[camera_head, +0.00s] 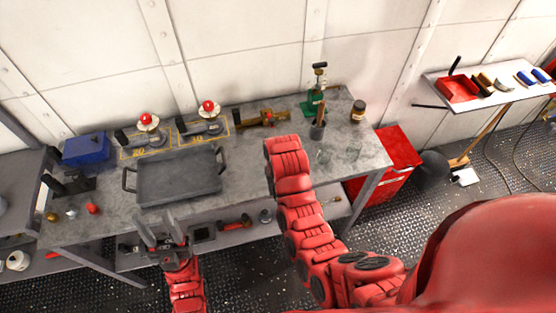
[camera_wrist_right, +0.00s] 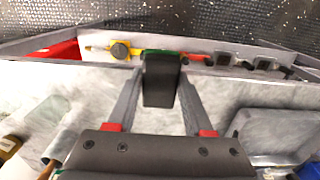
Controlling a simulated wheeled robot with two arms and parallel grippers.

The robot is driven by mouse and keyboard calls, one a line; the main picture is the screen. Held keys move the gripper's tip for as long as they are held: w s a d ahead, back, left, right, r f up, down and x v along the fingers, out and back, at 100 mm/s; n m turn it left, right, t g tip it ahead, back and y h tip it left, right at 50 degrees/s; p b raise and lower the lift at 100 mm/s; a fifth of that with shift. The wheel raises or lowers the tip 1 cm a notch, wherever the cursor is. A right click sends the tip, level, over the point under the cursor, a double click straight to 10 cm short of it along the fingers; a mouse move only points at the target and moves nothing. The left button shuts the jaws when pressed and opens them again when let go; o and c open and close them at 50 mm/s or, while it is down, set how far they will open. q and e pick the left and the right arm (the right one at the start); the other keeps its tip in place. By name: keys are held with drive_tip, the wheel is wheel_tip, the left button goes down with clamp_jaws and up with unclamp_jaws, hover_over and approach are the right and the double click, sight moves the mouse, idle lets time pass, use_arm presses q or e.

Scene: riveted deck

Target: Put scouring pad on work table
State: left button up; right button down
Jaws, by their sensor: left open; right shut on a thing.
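The scouring pad (camera_wrist_right: 160,80) looks like a dark block with a green edge. In the right wrist view it sits between the two fingers of my right gripper (camera_wrist_right: 158,92), which is shut on it. The pad appears over the work table's front edge; its height above the top is hard to tell. The grey work table (camera_head: 250,175) also fills much of the right wrist view (camera_wrist_right: 225,95). In the head view my right arm hides its gripper and the pad. My left gripper (camera_head: 162,232) is open and empty at the table's front edge.
A grey tray (camera_head: 180,178) takes up the table's middle left. The tabletop right of the tray has bare room.

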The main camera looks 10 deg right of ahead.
drive_tip(key=w+d+b, duration=0.1)
drive_tip(key=w+b, duration=0.1)
drive_tip(key=w+d+f+b, duration=0.1)
drive_tip(key=w+d+b, duration=0.1)
drive_tip(key=w, duration=0.1)
drive_tip(key=w+d+f+b, duration=0.1)
drive_tip(key=w+b, duration=0.1)
drive_tip(key=b, duration=0.1)
drive_tip(key=shift+w+d, duration=0.3)
drive_tip(key=shift+d, duration=0.1)
drive_tip(key=shift+w+d+r, duration=0.25)
drive_tip(key=shift+w+d, duration=0.15)
drive_tip(key=shift+w, duration=0.2)
drive_tip(key=shift+w+d+r, duration=0.25)
drive_tip(key=shift+w+d, duration=0.1)
drive_tip(key=shift+w, duration=0.25)
drive_tip(key=shift+w+d+f+p, duration=0.15)
drive_tip(key=shift+w+d+p, duration=0.35)
drive_tip(key=shift+w+p, duration=0.2)
drive_tip(key=shift+f+p, duration=0.75)
drive_tip(key=shift+f, duration=1.1)
